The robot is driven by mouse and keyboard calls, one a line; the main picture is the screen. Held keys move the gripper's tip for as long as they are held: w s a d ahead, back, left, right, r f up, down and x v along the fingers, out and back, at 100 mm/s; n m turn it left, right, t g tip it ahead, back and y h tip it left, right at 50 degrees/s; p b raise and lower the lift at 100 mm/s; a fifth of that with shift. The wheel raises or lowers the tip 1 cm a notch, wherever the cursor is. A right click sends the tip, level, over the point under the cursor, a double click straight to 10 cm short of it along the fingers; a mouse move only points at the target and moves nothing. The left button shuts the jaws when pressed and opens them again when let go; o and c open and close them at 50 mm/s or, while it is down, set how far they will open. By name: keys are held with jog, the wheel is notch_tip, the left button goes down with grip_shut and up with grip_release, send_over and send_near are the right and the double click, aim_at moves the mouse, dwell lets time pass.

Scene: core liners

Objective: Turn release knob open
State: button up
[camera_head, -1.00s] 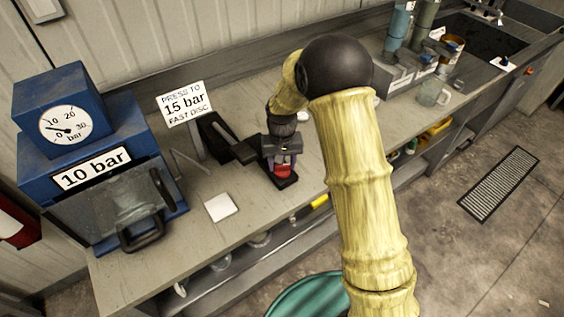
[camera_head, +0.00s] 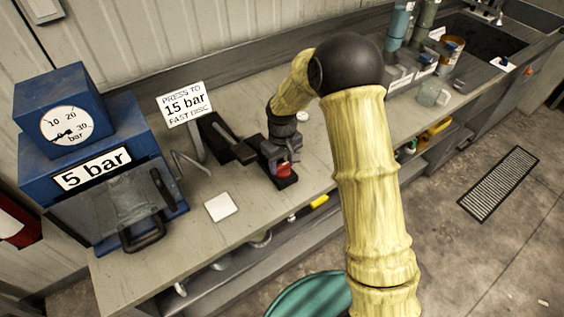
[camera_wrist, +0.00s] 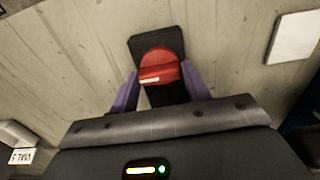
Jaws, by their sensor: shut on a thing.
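The release knob (camera_wrist: 160,68) is red with a pale mark, on a black base (camera_wrist: 143,43). In the head view the red knob (camera_head: 284,170) sits at the front of the bench, below my gripper (camera_head: 278,157). In the wrist view the purple fingers of my gripper (camera_wrist: 158,88) stand on either side of the knob, shut on it. The blue press (camera_head: 90,150) at the left has a round dial (camera_head: 66,126) and a display reading 5 bar (camera_head: 92,168). The knob's underside is hidden.
A black lever block (camera_head: 228,140) lies behind and left of my gripper. A white square (camera_head: 221,207) lies on the bench (camera_head: 150,262). A sign (camera_head: 185,103) reads "PRESS TO 15 bar FAST DISC". A clear mug (camera_head: 430,93) and bottles stand at the right.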

aim_at(282, 165)
jog(key=shift+w+r, duration=0.1)
jog(key=o, duration=1)
notch_tip(282, 165, up, 17)
jog(key=b, duration=0.2)
jog(key=shift+r, duration=0.2)
jog(key=s+d+f+m+t, duration=0.1)
jog(key=s+d+f+m, duration=0.2)
jog(key=s+d, duration=0.4)
jog(key=s+d+f+m+t, duration=0.1)
jog(key=s+d+f+m, duration=0.3)
jog(key=s+d, duration=0.4)
jog(key=s, duration=0.4)
jog(key=shift+s+d+t, duration=0.15)
jog(key=shift+t, duration=0.15)
